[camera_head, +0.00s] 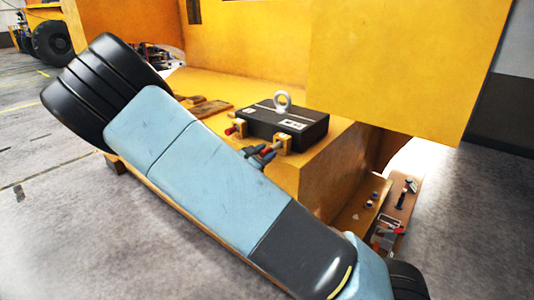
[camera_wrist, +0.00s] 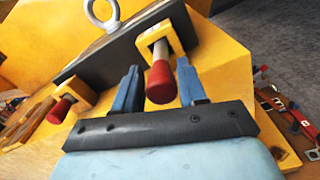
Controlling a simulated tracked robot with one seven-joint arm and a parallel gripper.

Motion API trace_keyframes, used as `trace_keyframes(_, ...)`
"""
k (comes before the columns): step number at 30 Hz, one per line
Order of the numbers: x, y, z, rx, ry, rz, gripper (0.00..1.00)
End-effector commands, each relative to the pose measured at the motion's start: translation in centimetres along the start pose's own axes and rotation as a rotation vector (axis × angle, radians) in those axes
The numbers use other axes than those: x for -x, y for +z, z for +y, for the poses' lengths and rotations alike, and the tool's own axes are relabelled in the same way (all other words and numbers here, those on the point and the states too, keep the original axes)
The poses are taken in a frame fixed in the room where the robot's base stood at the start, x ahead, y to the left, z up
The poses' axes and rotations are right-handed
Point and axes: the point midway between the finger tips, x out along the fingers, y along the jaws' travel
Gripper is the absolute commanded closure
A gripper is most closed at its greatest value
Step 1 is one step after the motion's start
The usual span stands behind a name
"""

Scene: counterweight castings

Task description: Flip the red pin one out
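A black counterweight block (camera_head: 287,122) with a pale lifting eye (camera_head: 282,102) sits on the yellow machine ledge. Two red-ended pins stick out of yellow brackets on its near side. One red pin (camera_wrist: 160,82) lies between the blue fingers of my gripper (camera_wrist: 159,88) in the wrist view, with visible gaps on both sides. My gripper is open around it. The other red pin (camera_wrist: 60,110) is to the left, clear of the fingers, and shows in the head view too (camera_head: 230,131). My gripper (camera_head: 261,153) partly hides the nearer pin in the head view.
A large yellow machine wall (camera_head: 390,60) rises behind the block. A brown board with small tools (camera_head: 398,208) lies low at the right. A flat wooden piece (camera_head: 208,108) lies left of the block. Grey floor is open at the left.

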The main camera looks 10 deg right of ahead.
Motion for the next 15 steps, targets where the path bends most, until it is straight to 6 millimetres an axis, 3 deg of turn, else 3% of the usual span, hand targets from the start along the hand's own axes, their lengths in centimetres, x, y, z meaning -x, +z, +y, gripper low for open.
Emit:
trace_keyframes(4,-0.15,0.08,-0.06,-0.001,-0.002,-0.001,0.44)
trace_keyframes(15,0.58,0.06,-0.01,-0.001,-0.001,0.000,0.44)
